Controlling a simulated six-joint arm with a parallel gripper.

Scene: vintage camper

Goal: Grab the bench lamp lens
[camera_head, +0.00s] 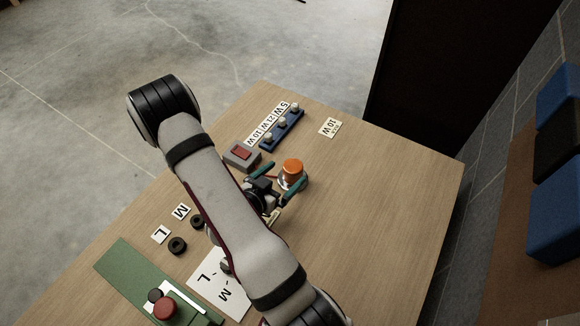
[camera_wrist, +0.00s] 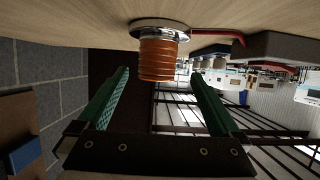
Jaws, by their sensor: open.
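The bench lamp lens (camera_head: 292,167) is an orange ribbed cylinder seated on a round metallic base on the wooden table. In the wrist view the lens (camera_wrist: 158,60) hangs from the upside-down table with its chrome base (camera_wrist: 160,28) above it. My gripper (camera_head: 293,185) is open, with green fingers, at the near side of the lens. In the wrist view the gripper's fingertips (camera_wrist: 160,72) are on either side of the lens, with a gap at each side. The lens does not appear to be touched.
A grey box with a red switch (camera_head: 242,152) stands left of the lamp, joined by a red wire. A blue strip holding bulbs (camera_head: 282,130) lies behind. A green board with a red knob (camera_head: 166,307) is at the front left. The table's right side is clear.

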